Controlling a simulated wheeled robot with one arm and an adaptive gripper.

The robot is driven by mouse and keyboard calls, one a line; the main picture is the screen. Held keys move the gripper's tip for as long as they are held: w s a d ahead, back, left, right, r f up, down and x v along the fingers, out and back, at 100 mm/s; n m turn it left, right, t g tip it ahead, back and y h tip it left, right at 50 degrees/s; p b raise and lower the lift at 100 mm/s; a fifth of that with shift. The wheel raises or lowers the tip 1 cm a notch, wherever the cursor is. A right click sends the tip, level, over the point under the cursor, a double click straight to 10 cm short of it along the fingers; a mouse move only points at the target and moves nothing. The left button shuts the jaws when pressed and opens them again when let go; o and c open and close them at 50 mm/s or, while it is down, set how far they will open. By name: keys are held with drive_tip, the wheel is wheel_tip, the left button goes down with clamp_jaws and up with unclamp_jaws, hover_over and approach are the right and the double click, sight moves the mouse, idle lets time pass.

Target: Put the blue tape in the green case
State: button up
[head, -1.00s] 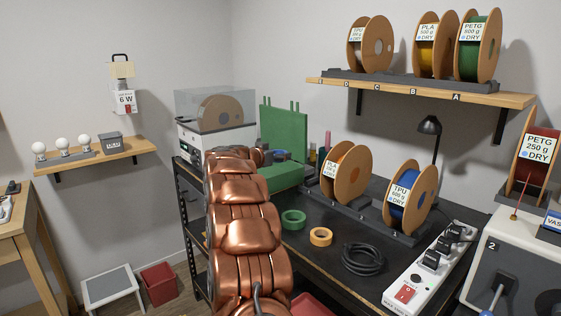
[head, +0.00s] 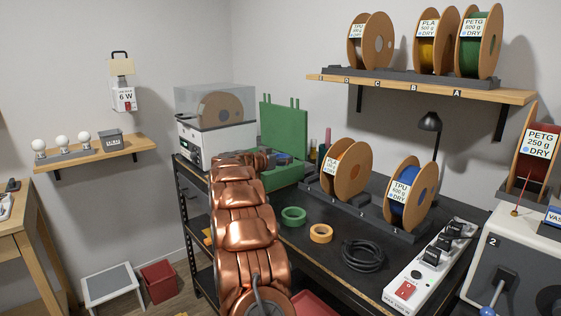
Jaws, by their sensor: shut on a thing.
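The green case (head: 285,178) stands open on the black bench, with its lid (head: 283,128) upright at the back. My copper arm reaches over the bench to it. My gripper (head: 275,160) is small and dark in the head view, at the case opening, and partly hidden by my arm. It is shut on the blue tape (head: 285,157), of which only a small blue part shows. The tape is at or just above the case's inside; I cannot tell whether it touches the bottom.
A green tape roll (head: 293,216), an orange tape roll (head: 320,233) and a black cable coil (head: 363,256) lie on the bench. Spools (head: 345,170) stand right of the case. A white machine with a clear cover (head: 215,105) stands behind my arm. A power strip (head: 430,262) lies at right.

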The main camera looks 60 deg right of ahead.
drive_tip(key=shift+f, duration=0.65)
drive_tip(key=o, duration=1.1)
drive_tip(key=shift+o, duration=0.2)
drive_tip(key=shift+r, duration=0.15)
drive_tip(key=shift+r, duration=0.55)
drive_tip(key=shift+a, duration=0.7)
drive_tip(key=a+r, duration=0.2)
drive_tip(key=a, duration=0.8)
drive_tip(key=shift+a+r, duration=0.15)
drive_tip(key=shift+a, duration=0.05)
drive_tip(key=shift+s, duration=0.1)
